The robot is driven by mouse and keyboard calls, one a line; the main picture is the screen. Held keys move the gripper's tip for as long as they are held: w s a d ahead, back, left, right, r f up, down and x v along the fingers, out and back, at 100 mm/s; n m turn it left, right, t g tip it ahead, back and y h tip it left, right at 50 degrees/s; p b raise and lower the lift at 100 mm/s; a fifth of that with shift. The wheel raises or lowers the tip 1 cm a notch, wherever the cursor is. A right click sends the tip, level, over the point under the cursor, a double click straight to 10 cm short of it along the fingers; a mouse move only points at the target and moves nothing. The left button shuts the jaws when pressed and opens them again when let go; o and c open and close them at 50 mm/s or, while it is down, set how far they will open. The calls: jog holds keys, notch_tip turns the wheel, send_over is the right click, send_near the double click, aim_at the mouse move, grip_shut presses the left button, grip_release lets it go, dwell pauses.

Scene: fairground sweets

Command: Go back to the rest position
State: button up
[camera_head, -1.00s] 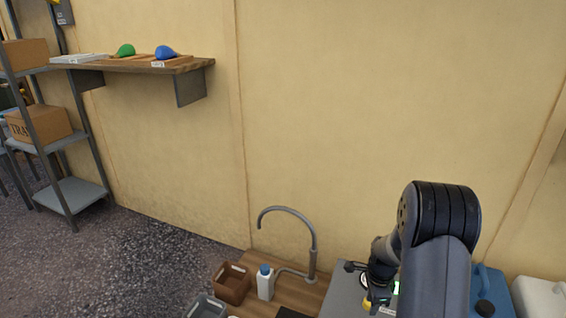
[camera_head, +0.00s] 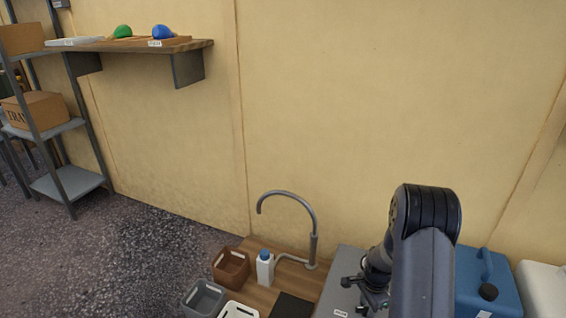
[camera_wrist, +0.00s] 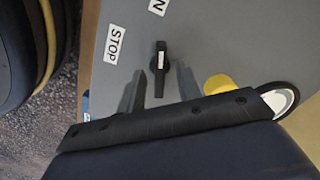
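My gripper (camera_head: 364,296) hangs at the lower right in the head view, above a grey machine top (camera_head: 340,268), with my dark arm link in front of part of it. In the wrist view its two grey fingers (camera_wrist: 159,82) appear spread apart with nothing held. A black switch lever (camera_wrist: 160,68) on a grey panel (camera_wrist: 215,45) shows between them. A label reading STOP (camera_wrist: 115,44) and a partly cut-off label ending in N (camera_wrist: 158,6) sit near the lever. A yellow knob (camera_wrist: 222,86) and a round white dial (camera_wrist: 284,100) are partly hidden.
A curved tap (camera_head: 314,240) stands on a wooden counter beside a white bottle (camera_head: 265,270) with a blue cap. Brown (camera_head: 231,268) and grey (camera_head: 204,299) baskets are at left. A blue canister (camera_head: 490,275) stands right of my arm. A wall shelf (camera_head: 150,45) holds scoops.

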jog(key=n, duration=0.6)
jog(key=shift+b, duration=0.3)
dwell(0.4)
